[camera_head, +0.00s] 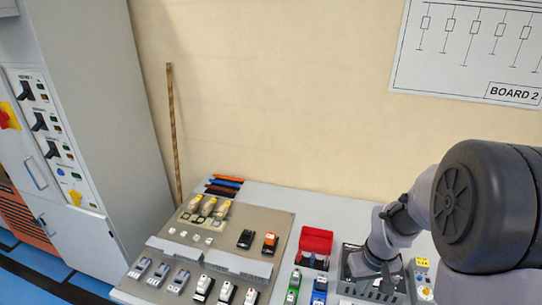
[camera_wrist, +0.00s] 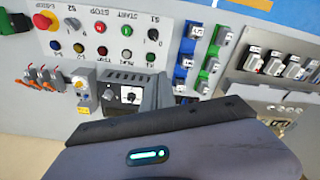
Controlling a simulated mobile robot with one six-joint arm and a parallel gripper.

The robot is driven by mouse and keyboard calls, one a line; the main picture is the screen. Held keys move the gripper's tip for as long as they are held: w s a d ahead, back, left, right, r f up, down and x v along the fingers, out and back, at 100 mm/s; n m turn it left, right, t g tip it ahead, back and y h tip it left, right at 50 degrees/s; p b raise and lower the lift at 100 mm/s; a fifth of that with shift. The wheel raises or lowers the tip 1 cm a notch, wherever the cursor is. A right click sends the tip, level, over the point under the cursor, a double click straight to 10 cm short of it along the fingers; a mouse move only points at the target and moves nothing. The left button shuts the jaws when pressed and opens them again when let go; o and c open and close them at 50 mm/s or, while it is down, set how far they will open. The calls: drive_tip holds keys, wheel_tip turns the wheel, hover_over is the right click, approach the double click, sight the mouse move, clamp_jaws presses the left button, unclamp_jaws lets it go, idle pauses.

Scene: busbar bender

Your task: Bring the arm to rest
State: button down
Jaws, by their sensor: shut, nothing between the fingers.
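My gripper (camera_wrist: 156,93) shows in the wrist view as a grey body with a lit green strip and a dark front edge. Its fingers are shut, with nothing seen between them. In the head view my arm comes in from the right and bends down over the bench's right part; its fingertips cannot be made out there. The grey bench (camera_head: 343,207) stands against the wall. In the wrist view a control panel (camera_wrist: 108,42) with coloured buttons and a black box with knobs (camera_wrist: 128,96) lie beyond the gripper.
A parts board (camera_head: 225,242) with several devices lies left of my arm. A red bin (camera_head: 315,240) and green (camera_head: 292,288) and blue (camera_head: 319,291) parts sit between them. A tall grey cabinet (camera_head: 95,100) stands at left. A wooden stick (camera_head: 173,130) leans on the wall.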

drive_tip(key=s+a+r+m+t+y+b, duration=0.1)
drive_tip(key=s+a+r+b, duration=0.3)
drive_tip(key=s, duration=0.4)
drive_tip(key=s+a+r+m+t+y+b, duration=0.1)
drive_tip(key=s+a+r+m+t+b, duration=0.2)
drive_tip(key=s+a+b, duration=0.4)
drive_tip(key=shift+s+a+r+m+t, duration=0.3)
drive_tip(key=shift+s+a+r+m, duration=0.5)
drive_tip(key=shift+s, duration=0.45)
